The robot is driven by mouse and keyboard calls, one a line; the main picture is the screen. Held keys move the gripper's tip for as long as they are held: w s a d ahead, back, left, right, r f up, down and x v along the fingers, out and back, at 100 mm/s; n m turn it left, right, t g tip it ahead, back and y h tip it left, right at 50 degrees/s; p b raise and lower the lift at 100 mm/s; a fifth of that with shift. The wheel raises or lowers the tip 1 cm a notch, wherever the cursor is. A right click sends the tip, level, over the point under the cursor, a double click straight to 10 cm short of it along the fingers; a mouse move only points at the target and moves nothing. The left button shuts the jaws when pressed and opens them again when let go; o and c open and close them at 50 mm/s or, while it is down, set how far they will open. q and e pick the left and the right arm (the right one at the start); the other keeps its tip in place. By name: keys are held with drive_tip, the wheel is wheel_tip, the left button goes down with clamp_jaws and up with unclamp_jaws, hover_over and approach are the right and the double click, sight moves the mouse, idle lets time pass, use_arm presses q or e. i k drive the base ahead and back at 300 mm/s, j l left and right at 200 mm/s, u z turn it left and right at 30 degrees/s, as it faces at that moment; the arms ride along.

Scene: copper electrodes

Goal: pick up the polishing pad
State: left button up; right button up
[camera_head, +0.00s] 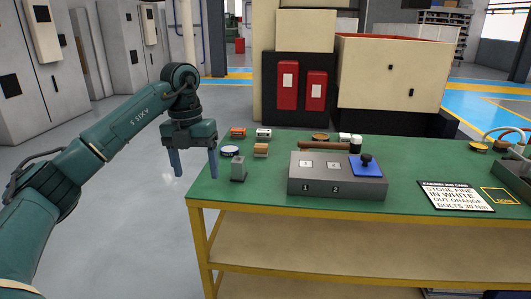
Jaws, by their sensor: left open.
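A blue square pad with a dark knob on top (365,168), which looks like the polishing pad, rests on the right end of a grey block (330,186) on the green table. The block's front is marked 1 and 2, with a pale square on top above each number. My left gripper (195,166) is open and empty, its two blue fingers pointing down just off the table's left edge. It is well to the left of the pad and apart from it. My right gripper is not in view.
On the green table (410,222), small orange and white blocks, a round blue-and-white tin (230,151) and a grey stand (238,170) are near my gripper. A hammer (320,138) lies behind the block. A lettered sign (455,196) and yellow outlined square are right.

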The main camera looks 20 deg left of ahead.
sight(261, 149)
drive_tip(key=i, duration=1.3)
